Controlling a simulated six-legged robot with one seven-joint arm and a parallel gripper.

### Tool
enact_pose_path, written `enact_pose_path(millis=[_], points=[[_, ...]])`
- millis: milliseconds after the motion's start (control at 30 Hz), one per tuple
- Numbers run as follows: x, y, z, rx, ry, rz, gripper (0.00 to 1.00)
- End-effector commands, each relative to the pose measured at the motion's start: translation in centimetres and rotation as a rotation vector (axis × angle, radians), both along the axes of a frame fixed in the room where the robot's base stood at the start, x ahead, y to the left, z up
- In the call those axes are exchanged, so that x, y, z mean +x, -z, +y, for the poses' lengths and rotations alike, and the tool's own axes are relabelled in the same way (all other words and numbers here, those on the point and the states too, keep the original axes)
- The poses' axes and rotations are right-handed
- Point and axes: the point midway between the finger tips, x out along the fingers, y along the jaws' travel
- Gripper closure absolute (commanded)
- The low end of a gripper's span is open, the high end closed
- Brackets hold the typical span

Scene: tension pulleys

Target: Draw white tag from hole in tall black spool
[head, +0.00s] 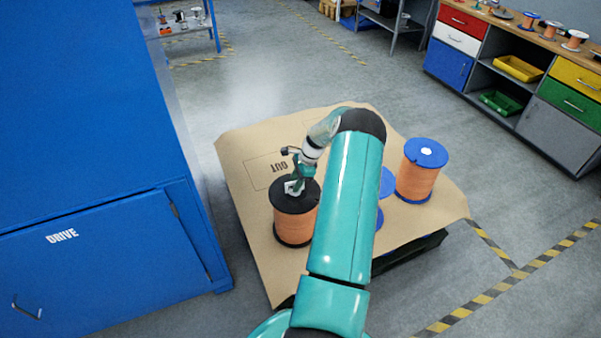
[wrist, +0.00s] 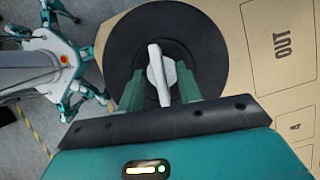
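The tall black spool (head: 310,202), wound with orange, stands upright on the cardboard-covered pallet in the head view. Its round black top flange also fills the upper middle of the wrist view (wrist: 210,45). A white tag (wrist: 155,72) stands up at the spool's centre hole. My gripper (wrist: 160,88) is over the flange, with one green finger on each side of the tag. Narrow gaps seem to show between the fingers and the tag, so it looks open around it. In the head view my gripper (head: 297,186) is down at the spool top. The tag's lower end is hidden.
A blue-topped orange spool (head: 418,172) and a partly hidden blue spool (head: 387,183) stand to the right, behind my arm. The cardboard (head: 245,150) is marked OUT and has free room at left. A blue cabinet (head: 90,150) stands close at left.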

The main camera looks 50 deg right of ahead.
Motion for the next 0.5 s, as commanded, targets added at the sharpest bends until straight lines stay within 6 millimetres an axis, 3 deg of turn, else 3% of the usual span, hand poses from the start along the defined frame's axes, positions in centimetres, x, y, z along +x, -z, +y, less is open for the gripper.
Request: enact_pose_path(millis=[400, 500], points=[[0.28, 0.98, 0.31, -0.002, -0.001, 0.0, 0.65], [0.28, 0.97, 0.3, -0.002, -0.001, 0.0, 0.85]])
